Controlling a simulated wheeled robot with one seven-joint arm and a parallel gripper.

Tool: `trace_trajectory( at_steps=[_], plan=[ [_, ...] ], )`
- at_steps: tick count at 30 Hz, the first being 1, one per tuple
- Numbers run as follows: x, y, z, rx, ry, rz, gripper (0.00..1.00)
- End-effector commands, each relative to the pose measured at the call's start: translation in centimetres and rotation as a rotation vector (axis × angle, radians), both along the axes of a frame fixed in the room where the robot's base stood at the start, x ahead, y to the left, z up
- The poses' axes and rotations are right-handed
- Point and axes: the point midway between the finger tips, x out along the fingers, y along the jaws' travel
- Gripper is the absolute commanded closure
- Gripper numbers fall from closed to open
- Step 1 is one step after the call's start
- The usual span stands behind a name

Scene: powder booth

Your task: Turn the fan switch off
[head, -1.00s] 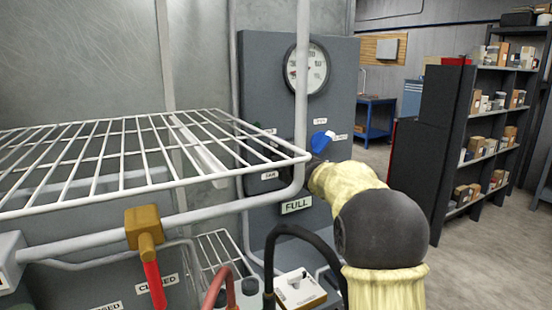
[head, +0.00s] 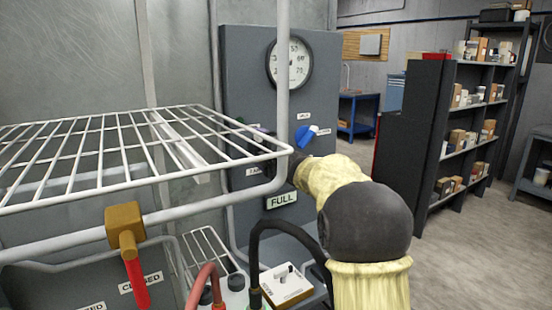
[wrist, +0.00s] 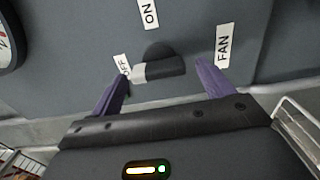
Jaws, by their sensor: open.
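The fan switch (wrist: 160,68) is a black knob with a pale grey end on the grey panel, seen in the wrist view. Its pale end points at the OFF label (wrist: 123,65); the ON label (wrist: 149,13) and FAN label (wrist: 223,45) are around it. My gripper (wrist: 161,71) is open, with one purple finger on each side of the knob. I cannot tell whether either finger touches it. In the head view my arm and the wire rack cover the switch and most of the gripper.
The panel (head: 240,85) carries a round gauge (head: 289,62), a blue knob (head: 307,135) and a FULL sign (head: 281,200). A white wire rack (head: 100,150) and its pipe stand in front on the left. A red-handled valve (head: 130,250) is lower left. Floor at right is open.

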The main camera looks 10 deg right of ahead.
Motion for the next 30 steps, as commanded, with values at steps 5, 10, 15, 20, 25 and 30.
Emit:
trace_trajectory(
  at_steps=[5,10,15,20,25,30],
  plan=[
    [-2.2,-0.7,0.0,0.000,-0.001,-0.002,0.20],
    [-5.2,-1.8,0.0,-0.001,-0.001,-0.004,0.20],
    [-8.5,-2.8,0.0,0.000,-0.001,-0.003,0.20],
    [-11.5,-3.8,0.0,-0.001,-0.001,-0.004,0.20],
    [-14.4,-4.8,0.0,-0.001,0.000,-0.003,0.20],
    [-15.9,-5.2,0.0,-0.001,0.001,-0.002,0.20]
  ],
)
